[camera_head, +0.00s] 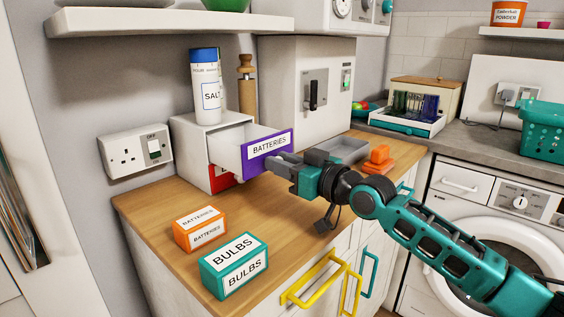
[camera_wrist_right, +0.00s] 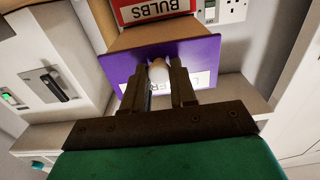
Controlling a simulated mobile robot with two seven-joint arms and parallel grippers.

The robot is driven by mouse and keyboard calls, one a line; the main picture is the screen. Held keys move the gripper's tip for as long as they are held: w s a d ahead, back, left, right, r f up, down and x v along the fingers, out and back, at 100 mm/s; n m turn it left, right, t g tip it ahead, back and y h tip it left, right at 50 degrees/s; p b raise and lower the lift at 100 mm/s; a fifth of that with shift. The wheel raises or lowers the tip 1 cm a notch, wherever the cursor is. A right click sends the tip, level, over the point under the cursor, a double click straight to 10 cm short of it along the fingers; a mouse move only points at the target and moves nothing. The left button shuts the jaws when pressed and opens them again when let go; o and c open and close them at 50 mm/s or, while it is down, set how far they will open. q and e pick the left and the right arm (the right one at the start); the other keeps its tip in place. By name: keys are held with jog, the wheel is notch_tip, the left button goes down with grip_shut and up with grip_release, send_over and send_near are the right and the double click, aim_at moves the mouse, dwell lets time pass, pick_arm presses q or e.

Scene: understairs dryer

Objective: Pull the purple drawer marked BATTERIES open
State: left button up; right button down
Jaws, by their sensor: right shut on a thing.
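The purple drawer marked BATTERIES (camera_head: 268,147) stands out from the small white cabinet (camera_head: 190,150), open, with its pale side wall showing. In the right wrist view its purple front (camera_wrist_right: 208,54) is tilted and its label is partly covered by my fingers. My right gripper (camera_head: 276,163) is at the drawer front. In the right wrist view, the fingers of my right gripper (camera_wrist_right: 160,75) are shut on the drawer's pale round knob (camera_wrist_right: 158,72). The knob is hidden in the head view. My left gripper is not in view.
A red drawer (camera_head: 221,179) marked BULBS sits below the purple one. A salt container (camera_head: 206,88) stands on the cabinet. An orange box (camera_head: 200,229) and a teal box (camera_head: 234,266) lie on the wooden counter in front. A grey tray (camera_head: 343,149) is behind my gripper.

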jog(key=shift+s+d, duration=0.2)
jog(key=shift+d, duration=0.05)
jog(key=c, duration=1)
grip_release()
jog(key=shift+c, duration=0.2)
jog(key=shift+o, duration=0.3)
jog(key=p+v, duration=0.1)
jog(key=v, duration=1.1)
jog(key=shift+s+d, duration=0.25)
jog(key=shift+s, duration=0.05)
